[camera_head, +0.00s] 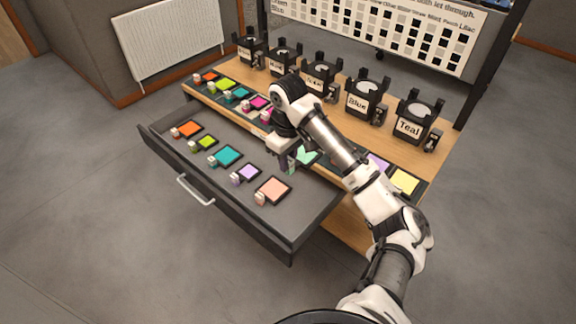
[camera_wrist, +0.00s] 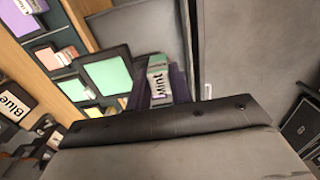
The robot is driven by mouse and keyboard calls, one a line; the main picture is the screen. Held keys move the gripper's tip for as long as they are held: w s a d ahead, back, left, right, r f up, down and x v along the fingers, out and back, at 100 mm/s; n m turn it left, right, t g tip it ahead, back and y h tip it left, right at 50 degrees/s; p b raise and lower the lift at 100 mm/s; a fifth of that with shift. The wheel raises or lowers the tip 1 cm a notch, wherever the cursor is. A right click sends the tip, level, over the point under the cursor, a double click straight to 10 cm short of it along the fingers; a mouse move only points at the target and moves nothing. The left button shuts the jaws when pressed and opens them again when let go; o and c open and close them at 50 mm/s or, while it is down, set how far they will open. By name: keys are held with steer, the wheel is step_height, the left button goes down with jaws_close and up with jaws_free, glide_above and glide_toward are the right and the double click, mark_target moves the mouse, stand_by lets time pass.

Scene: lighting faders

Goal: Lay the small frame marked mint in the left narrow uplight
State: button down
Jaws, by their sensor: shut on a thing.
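My gripper (camera_head: 289,160) is shut on the tab of the small mint frame (camera_head: 306,156), above the right part of the open drawer. In the wrist view the tab reads "Mint" (camera_wrist: 158,82) between the fingers of my gripper (camera_wrist: 160,92), and the pale green sheet in its black frame (camera_wrist: 107,75) extends to the left. Several black uplights stand in a row along the back of the bench. The leftmost uplight (camera_head: 251,50) and its neighbour (camera_head: 284,60) look smaller, with labels too small to read. I cannot tell from the pictures which is the left narrow one.
The open drawer (camera_head: 150,139) holds orange, lime, teal, lilac and peach frames. More coloured frames lie along the bench front (camera_head: 345,183). The Blue (camera_head: 364,100) and Teal (camera_head: 411,128) uplights stand to the right. A swatch board (camera_head: 390,30) is behind. My arm hides part of the bench.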

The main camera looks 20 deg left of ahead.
steer(key=shift+r, duration=3.6)
